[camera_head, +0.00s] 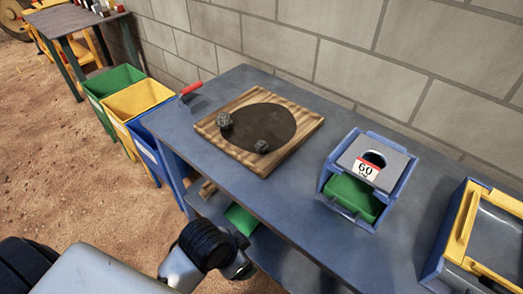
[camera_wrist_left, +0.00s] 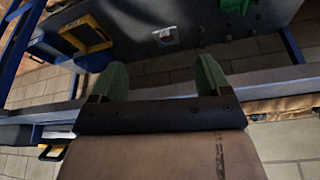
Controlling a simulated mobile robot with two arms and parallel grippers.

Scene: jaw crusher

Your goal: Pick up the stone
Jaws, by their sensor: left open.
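Two grey, rough stones lie on a wooden board (camera_head: 306,124) with a dark round inset, in the head view. One stone (camera_head: 225,121) is at the inset's left edge, the other stone (camera_head: 261,146) at its front edge. My left gripper (camera_wrist_left: 162,66) shows in the left wrist view with two green fingers spread apart and nothing between them. In the head view my left arm reaches to the front edge of the table, below and in front of the board, apart from the stones. My right gripper is not in view.
The board sits on a blue-grey table (camera_head: 225,88). A blue crusher box (camera_head: 330,180) marked 60, with a green drawer, stands right of it; a yellow-rimmed tray (camera_head: 464,222) stands farther right. Green, yellow and blue bins line the left. A block wall is behind.

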